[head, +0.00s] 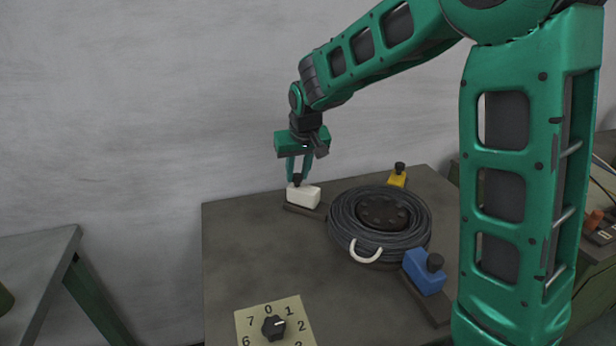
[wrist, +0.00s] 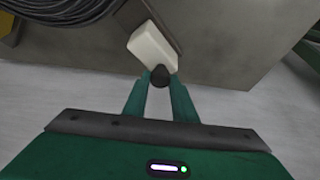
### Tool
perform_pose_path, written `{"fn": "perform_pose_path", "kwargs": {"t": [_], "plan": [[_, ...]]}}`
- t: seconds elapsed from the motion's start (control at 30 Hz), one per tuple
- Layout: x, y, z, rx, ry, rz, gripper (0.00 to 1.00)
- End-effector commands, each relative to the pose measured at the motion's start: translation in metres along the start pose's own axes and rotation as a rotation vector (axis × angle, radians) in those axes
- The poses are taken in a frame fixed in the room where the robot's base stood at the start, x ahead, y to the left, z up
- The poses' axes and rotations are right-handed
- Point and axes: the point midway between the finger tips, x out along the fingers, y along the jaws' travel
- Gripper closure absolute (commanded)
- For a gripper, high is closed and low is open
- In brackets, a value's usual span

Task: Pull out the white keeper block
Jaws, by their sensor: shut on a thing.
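The white keeper block (head: 304,197) sits on a dark strip at the back left of the grey-brown table, just left of a coil. It has a small dark knob at its end, which shows in the wrist view (wrist: 160,77) beside the white block (wrist: 153,46). My gripper (head: 298,179) reaches down from above, its fingers shut on the dark knob. In the wrist view both fingertips (wrist: 160,80) meet the knob's sides. The block appears to rest on its strip; any gap beneath it cannot be told.
A black coiled cable (head: 345,220) with a pale handle lies right of the block. A blue block (head: 424,273) and a yellow block (head: 397,179), each with a dark knob, stand around it. A numbered dial plate (head: 252,322) is at the front. The table's left part is clear.

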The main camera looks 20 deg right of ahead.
Motion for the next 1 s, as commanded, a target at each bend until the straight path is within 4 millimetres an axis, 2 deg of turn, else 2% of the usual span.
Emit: {"fn": "perform_pose_path", "kwargs": {"t": [0.1, 0.37, 0.4, 0.47, 0.8, 1.0], "plan": [[0.003, -0.006, -0.007, 0.001, 0.0, 0.001, 1.0], [0.003, -0.008, -0.009, 0.0, 0.004, -0.002, 1.0], [0.002, -0.009, -0.009, 0.0, 0.005, -0.003, 0.71], [0.003, -0.008, -0.008, 0.0, 0.005, -0.002, 0.57], [0.001, -0.006, -0.007, 0.002, 0.001, 0.0, 0.57], [-0.023, -0.006, -0.008, 0.002, 0.004, -0.001, 0.57]]}}
